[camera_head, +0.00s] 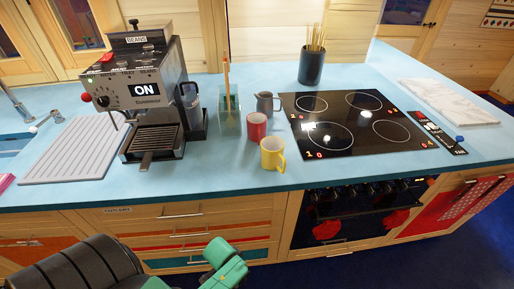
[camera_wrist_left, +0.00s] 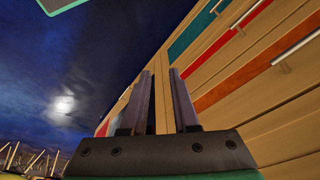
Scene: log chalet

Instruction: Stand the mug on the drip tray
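A yellow mug (camera_head: 272,153) stands upright near the counter's front edge, its handle to the right. A red mug (camera_head: 257,126) stands upright just behind it. The frames do not tell which mug is meant. The drip tray (camera_head: 153,140) is the dark slatted tray low on the coffee machine (camera_head: 140,75), and no mug stands on it. My left gripper (camera_wrist_left: 161,72) shows in the left wrist view with its fingers apart and nothing between them, in front of the cabinet drawers, away from the mugs. My right gripper is not in view.
A grey ribbed drainer (camera_head: 75,152) lies left of the machine.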

